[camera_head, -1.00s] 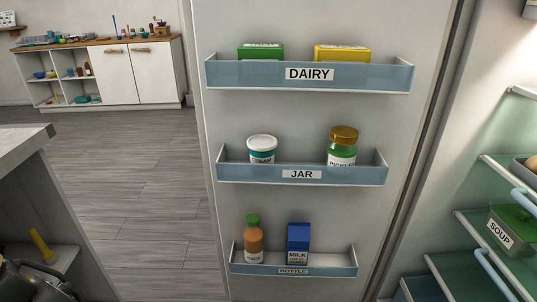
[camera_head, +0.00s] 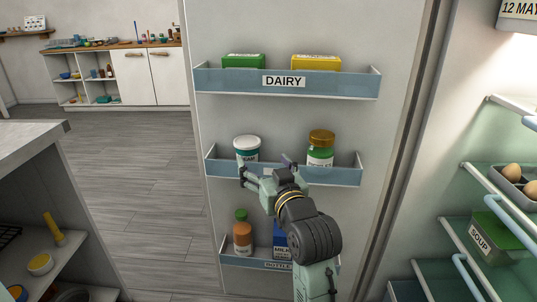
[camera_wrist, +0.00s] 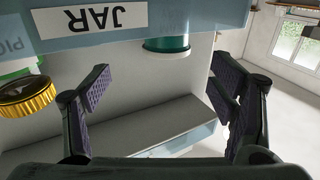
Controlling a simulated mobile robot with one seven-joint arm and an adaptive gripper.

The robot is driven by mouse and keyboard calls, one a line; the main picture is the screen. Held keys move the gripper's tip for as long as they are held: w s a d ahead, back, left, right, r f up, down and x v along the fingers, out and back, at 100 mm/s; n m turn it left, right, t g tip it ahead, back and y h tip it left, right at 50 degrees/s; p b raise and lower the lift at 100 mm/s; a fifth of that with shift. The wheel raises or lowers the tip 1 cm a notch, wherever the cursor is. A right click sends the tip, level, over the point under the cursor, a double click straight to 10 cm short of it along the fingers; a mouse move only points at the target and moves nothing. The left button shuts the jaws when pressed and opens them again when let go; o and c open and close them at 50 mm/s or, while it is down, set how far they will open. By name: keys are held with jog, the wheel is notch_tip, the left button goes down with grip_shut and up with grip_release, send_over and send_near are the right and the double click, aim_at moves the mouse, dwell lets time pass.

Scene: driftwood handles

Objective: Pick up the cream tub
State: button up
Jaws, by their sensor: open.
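The cream tub (camera_head: 247,143) has a white lid and a teal body. It stands upright on the left of the door shelf labelled JAR (camera_head: 340,175). In the upside-down wrist view the tub (camera_wrist: 167,43) shows partly above the shelf front, beyond and between my fingers. My gripper (camera_head: 265,168) is open and empty in front of this shelf, to the right of and below the tub's lid. The tub's lower part is hidden by the shelf front and a finger. In the wrist view my gripper's fingers (camera_wrist: 160,85) are spread wide.
A pickle jar (camera_head: 320,147) with a gold lid stands right of the tub on the same shelf. The DAIRY shelf (camera_head: 220,80) with green and yellow boxes is above. A bottle (camera_head: 242,235) and milk carton (camera_head: 281,240) stand below. Fridge shelves are at right.

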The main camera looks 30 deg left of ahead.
aim_at(251, 149)
jog(key=x, duration=0.3)
jog(key=p+x, duration=0.1)
jog(key=x, duration=0.2)
jog(key=p+x, duration=0.1)
jog(key=x, duration=0.1)
jog(key=shift+s+a+r, duration=0.1)
jog(key=shift+s+a, duration=0.05)
jog(key=shift+a, duration=0.45)
jog(key=shift+w+a, duration=0.25)
jog(key=shift+a, duration=0.15)
jog(key=shift+c, duration=0.6)
jog(key=c, duration=1.1)
jog(key=shift+c, duration=0.2)
